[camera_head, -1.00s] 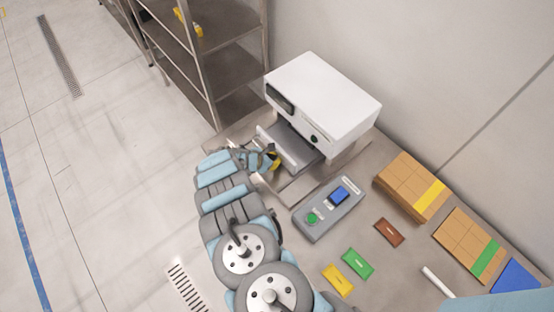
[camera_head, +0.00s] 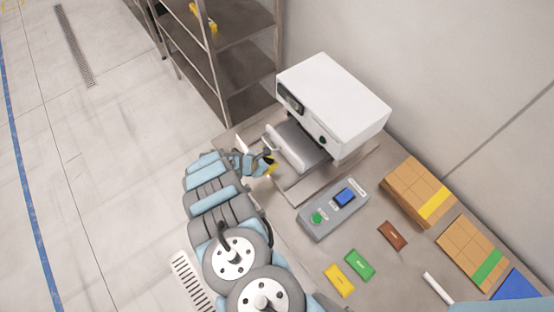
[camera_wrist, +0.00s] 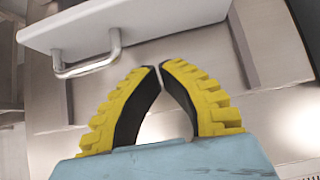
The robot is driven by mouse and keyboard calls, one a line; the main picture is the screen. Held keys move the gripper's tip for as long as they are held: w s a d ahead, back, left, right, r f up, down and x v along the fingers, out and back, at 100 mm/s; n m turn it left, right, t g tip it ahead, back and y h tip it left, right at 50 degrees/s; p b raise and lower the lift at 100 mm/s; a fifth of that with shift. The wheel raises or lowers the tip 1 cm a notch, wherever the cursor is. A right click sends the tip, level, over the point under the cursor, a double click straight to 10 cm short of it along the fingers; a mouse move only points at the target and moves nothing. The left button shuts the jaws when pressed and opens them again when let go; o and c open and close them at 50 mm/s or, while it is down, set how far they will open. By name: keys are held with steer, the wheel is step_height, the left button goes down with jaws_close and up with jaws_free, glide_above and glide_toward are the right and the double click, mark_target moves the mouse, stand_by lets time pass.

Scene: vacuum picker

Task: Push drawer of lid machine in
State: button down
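The lid machine (camera_head: 335,95) is a white box on the table against the wall. Its drawer (camera_head: 303,145) sticks out of the front, toward the left, with a grey top surface. In the wrist view the white drawer front (camera_wrist: 150,22) has a metal bar handle (camera_wrist: 88,68) at its left part. My gripper (camera_wrist: 158,70), with yellow ribbed and black fingers, points at the drawer front, just right of the handle. Its fingertips are almost together with nothing between them. In the head view my gripper (camera_head: 271,165) is low beside the drawer's near end; exact contact cannot be told.
A grey control box (camera_head: 333,210) with green and blue buttons stands right of my arm. Yellow (camera_head: 339,281), green (camera_head: 359,264) and brown (camera_head: 392,235) packets and cardboard boxes (camera_head: 416,190) lie farther right. A metal shelf (camera_head: 235,65) stands behind. The floor at left is free.

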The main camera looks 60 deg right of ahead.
steer(key=v, duration=0.8)
steer(key=shift+a+f, duration=0.1)
